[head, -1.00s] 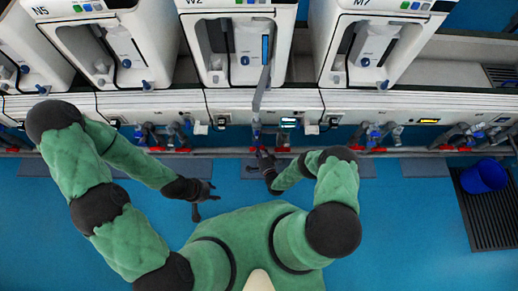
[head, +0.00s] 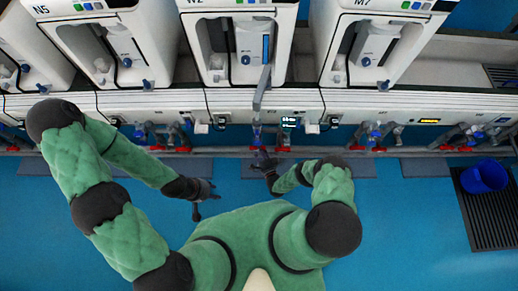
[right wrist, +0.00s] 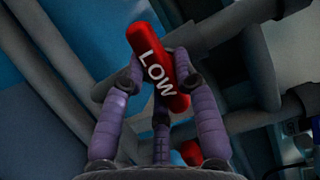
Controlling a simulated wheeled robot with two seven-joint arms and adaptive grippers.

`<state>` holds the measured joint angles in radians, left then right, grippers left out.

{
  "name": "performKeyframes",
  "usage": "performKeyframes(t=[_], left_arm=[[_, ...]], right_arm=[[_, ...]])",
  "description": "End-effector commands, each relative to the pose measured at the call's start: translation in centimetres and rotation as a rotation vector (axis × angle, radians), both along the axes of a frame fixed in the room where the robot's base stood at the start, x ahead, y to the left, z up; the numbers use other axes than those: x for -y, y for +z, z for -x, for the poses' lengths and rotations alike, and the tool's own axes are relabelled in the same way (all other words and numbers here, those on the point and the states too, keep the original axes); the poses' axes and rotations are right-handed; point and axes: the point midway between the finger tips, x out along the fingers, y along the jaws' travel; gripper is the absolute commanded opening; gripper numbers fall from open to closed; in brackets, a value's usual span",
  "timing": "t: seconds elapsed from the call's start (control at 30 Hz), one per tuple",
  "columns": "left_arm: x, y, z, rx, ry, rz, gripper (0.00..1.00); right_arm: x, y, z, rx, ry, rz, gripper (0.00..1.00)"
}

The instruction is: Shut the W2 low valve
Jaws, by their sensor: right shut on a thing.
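The W2 unit (head: 215,50) stands at the back, middle of the head view, with pipes and valves below it. In the right wrist view, a red valve handle marked LOW (right wrist: 152,62) lies tilted between the purple-grey fingers of my right gripper (right wrist: 158,82). The fingers are shut on the handle. In the head view my right gripper (head: 265,161) is at the pipe line below W2, and it hides most of the handle there. My left gripper (head: 204,198) hangs open and empty over the blue floor, left of my body, away from the valves.
Units N5 (head: 55,20) and M7 (head: 350,40) flank W2, with more red-handled valves beneath them. Grey pipes (right wrist: 250,120) surround the handle closely in the right wrist view. A blue bucket (head: 483,176) stands on a dark grate at the right. The floor in front is clear.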

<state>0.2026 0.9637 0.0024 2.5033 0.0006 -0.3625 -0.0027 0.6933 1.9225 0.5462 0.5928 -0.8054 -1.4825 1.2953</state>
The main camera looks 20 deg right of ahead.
Motion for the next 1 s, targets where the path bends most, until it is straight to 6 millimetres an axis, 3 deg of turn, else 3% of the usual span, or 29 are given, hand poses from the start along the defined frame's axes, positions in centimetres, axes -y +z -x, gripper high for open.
performKeyframes(t=[0.23, 0.27, 0.3, 0.33, 0.73, 0.87, 1.0], left_arm=[[0.0, 0.0, 0.0, 0.000, 0.000, 0.000, 0.40], [0.0, 0.0, 0.0, 0.000, 0.000, 0.000, 0.40], [0.0, 0.0, 0.0, 0.000, 0.000, 0.000, 0.40], [0.0, 0.0, 0.0, 0.000, 0.000, 0.000, 0.40], [0.0, 0.0, 0.0, 0.000, 0.000, 0.000, 0.40], [0.0, 0.0, 0.0, 0.000, 0.000, 0.000, 0.40], [0.0, 0.0, 0.0, 0.000, 0.000, 0.000, 0.40]], right_arm=[[0.2, 0.0, -0.1, -0.001, -0.003, 0.000, 0.00], [0.2, 0.0, -0.1, -0.001, -0.003, 0.000, 0.38], [0.2, 0.0, -0.1, -0.001, -0.003, 0.000, 0.49], [0.1, 0.0, 0.0, -0.001, -0.003, 0.000, 0.54], [0.1, -0.1, 0.4, -0.002, -0.001, 0.000, 0.54], [0.4, -0.1, 1.8, -0.005, -0.004, 0.001, 0.54], [0.8, -0.2, 4.6, -0.006, -0.007, -0.001, 0.54]])
